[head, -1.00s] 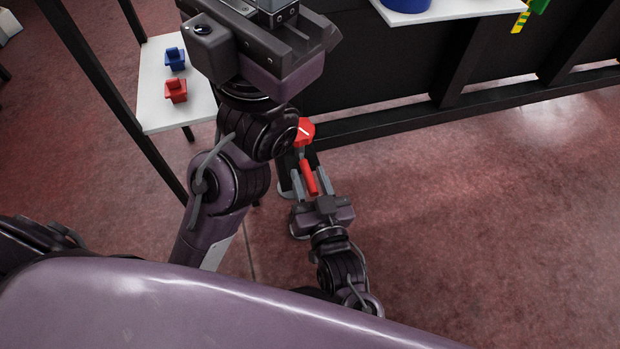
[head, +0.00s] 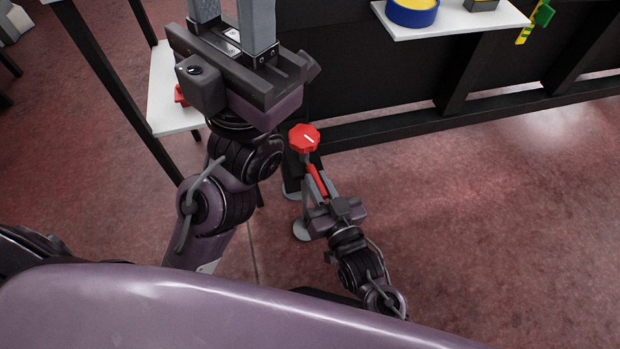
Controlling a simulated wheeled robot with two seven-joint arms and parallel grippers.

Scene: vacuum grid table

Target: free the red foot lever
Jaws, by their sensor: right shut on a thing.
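The red foot lever (head: 317,181) is a narrow red bar low by the floor, below a red eight-sided knob (head: 304,138) with a white mark. My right gripper (head: 315,189) reaches up from below, its grey fingers on either side of the bar, shut on it. The fingers hide part of the bar, so its exact contact is hard to see. My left gripper (head: 232,18) is high at the upper left, its two grey fingers wide apart and empty as far as shown. The fingertips are cut off by the top edge.
A white shelf (head: 172,118) at left holds a red piece (head: 181,94), mostly hidden by my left arm. A white ledge (head: 465,27) at top right carries a blue and yellow round container (head: 411,12). Dark frame beams stand behind the lever. The floor at right is clear.

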